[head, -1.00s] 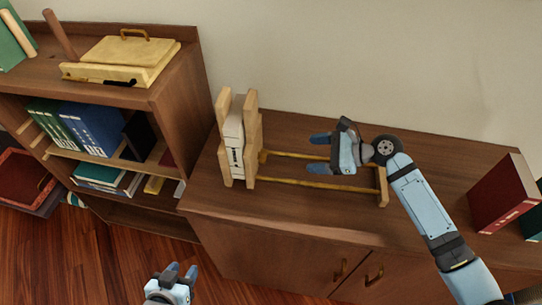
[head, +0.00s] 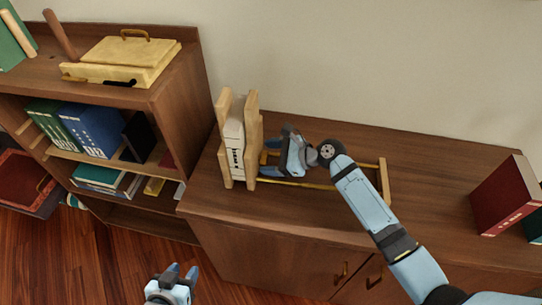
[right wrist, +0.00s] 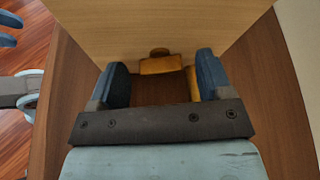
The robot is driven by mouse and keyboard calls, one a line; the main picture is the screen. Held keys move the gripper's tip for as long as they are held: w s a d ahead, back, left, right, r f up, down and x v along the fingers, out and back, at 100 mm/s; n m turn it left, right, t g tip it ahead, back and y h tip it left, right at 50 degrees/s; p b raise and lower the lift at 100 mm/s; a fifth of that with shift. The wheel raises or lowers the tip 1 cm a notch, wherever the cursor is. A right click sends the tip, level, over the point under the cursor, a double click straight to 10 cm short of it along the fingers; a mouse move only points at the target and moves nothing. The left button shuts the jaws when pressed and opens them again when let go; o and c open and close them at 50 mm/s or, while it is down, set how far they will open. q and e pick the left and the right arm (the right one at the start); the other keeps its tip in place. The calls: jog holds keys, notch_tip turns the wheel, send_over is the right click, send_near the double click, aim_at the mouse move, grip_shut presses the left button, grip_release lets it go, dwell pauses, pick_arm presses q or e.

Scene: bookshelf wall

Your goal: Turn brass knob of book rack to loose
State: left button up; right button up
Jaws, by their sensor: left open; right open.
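The wooden book rack (head: 251,135) stands on the cabinet top with a white book (head: 234,142) upright between its two wooden plates. Brass rails (head: 300,183) run right to a small end piece (head: 384,181). My right gripper (head: 276,151) is open over the rails, its fingers pointing at the rack's right plate. In the right wrist view the brass knob (right wrist: 160,64) shows on the plate's face (right wrist: 160,25), ahead of and between the open fingertips, apparently not gripped. My left gripper (head: 182,269) is open and empty, low in front of the cabinet.
A shelf unit (head: 180,85) with binders (head: 90,128) and a yellow case (head: 120,60) on top is at the left. The wall is close behind the rack.

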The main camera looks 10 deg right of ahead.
jog(key=c, duration=0.9)
jog(key=shift+s+r+n+t+p, duration=0.15)
jog(key=shift+n+t+p, duration=0.25)
jog(key=shift+p, duration=0.2)
jog(key=shift+f+n+t, duration=0.25)
jog(key=shift+n+t, duration=0.45)
jog(key=shift+n, duration=0.4)
jog(key=o, duration=0.9)
jog(key=v, duration=1.4)
